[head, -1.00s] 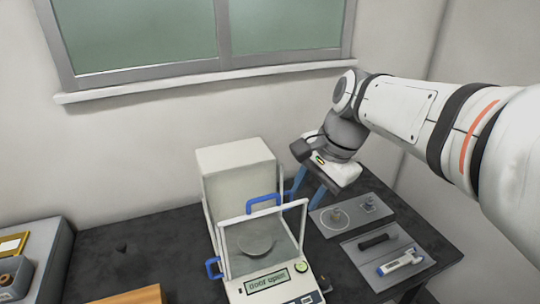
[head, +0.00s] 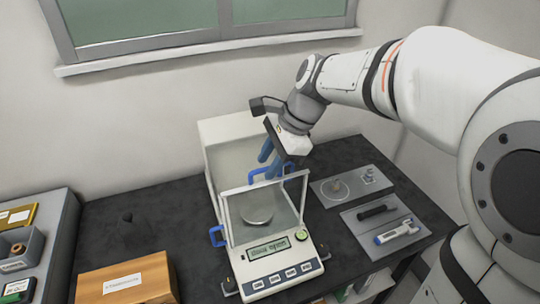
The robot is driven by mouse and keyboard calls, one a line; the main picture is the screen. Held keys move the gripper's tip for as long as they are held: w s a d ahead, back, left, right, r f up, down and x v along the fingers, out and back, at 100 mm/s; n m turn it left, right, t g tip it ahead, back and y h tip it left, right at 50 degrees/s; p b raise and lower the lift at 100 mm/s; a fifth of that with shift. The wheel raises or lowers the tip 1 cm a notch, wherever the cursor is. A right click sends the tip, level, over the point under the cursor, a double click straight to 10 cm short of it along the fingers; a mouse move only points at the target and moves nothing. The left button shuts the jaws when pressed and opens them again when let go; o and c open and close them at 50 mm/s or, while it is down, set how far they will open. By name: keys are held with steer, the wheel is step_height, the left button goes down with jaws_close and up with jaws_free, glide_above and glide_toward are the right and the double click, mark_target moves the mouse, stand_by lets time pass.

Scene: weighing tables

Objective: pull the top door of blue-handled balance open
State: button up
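The blue-handled balance (head: 283,265) stands on the dark table, with its glass chamber around a round weighing pan (head: 257,218). Another blue handle (head: 216,236) is on the left side. The display (head: 268,249) seems to read "Door open"; I cannot tell which door it means. My gripper (head: 270,158) points down just above and behind the top handle, in front of the pale rear housing (head: 228,127). Its blue fingers look apart with nothing between them; I cannot tell whether they touch the handle.
A wooden box (head: 125,281) and a grey bin (head: 25,250) are at left. A small dark knob-like object (head: 127,218) stands on the table.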

steer(key=shift+c, duration=0.3)
jaws_close()
stand_by(0.3)
